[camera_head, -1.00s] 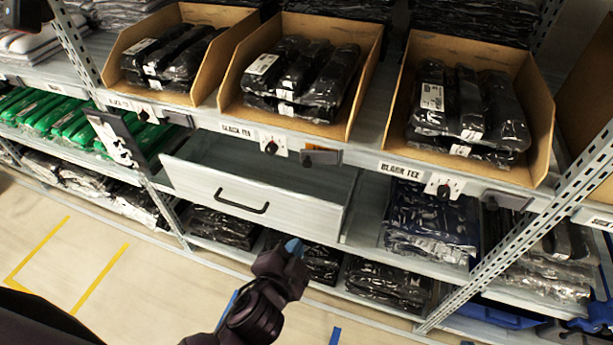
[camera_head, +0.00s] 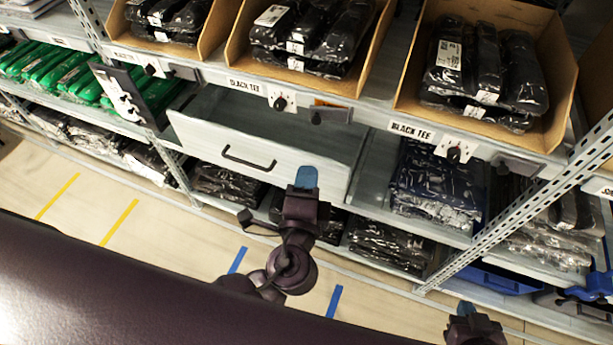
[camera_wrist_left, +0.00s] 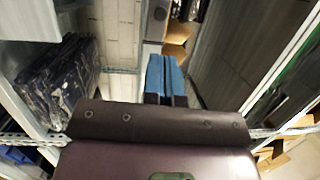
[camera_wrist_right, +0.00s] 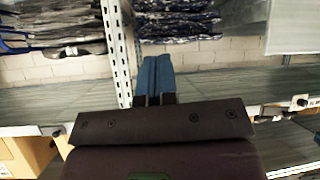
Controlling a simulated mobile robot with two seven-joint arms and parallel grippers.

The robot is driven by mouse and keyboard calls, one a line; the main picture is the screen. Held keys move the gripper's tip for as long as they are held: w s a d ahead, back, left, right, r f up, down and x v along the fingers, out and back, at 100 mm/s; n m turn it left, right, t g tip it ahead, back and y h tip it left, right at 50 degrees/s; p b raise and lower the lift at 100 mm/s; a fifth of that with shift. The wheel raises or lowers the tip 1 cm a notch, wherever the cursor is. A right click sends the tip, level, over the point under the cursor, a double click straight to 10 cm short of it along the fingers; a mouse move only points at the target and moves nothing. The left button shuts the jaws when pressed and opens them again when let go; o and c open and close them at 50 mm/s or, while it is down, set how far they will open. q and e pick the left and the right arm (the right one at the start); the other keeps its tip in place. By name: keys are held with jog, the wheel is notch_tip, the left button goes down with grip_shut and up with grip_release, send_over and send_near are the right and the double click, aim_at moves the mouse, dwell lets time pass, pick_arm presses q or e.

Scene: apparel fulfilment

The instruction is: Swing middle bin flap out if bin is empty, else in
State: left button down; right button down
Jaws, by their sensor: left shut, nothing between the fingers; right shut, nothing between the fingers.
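The middle bin (camera_head: 367,62) is an open cardboard box on the upper shelf in the head view. It holds several black plastic-wrapped packs (camera_head: 315,35). On the shelf edge below it are a white plate with a dark knob (camera_head: 281,102) and a small grey flap (camera_head: 330,113) with an orange patch beside it. I cannot tell the flap's swing. My left gripper (camera_head: 306,178) is shut and empty, in front of the drawer below the flap; its blue fingertips also show in the left wrist view (camera_wrist_left: 166,75). My right gripper (camera_head: 466,308) is low at right; its shut blue fingers show in the right wrist view (camera_wrist_right: 154,78).
A grey drawer (camera_head: 215,130) with a black handle stands pulled out below the middle bin. Left bin (camera_head: 222,25) and right bin (camera_head: 562,95) also hold black packs. A slotted metal post (camera_head: 510,205) stands at right. Floor with yellow and blue tape is clear in front.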

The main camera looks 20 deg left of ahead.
aim_at(313, 123)
pick_arm(q)
jog(key=w, duration=0.3)
jog(key=w+p, duration=0.1)
jog(key=w, duration=0.2)
jog(key=w+a+r, duration=0.1)
jog(key=w, duration=0.2)
jog(key=shift+w, duration=0.3)
jog(key=shift+w+a, duration=0.1)
jog(key=shift+w, duration=0.35)
jog(key=shift+f, duration=0.1)
jog(key=shift+w, duration=0.1)
jog(key=shift+w+a+m+h, duration=0.45)
jog(key=shift+m+h, duration=0.25)
jog(key=shift+h, duration=0.3)
jog(key=shift+w+a+h, duration=0.3)
jog(key=shift+w+h, duration=0.1)
jog(key=shift+w, duration=0.05)
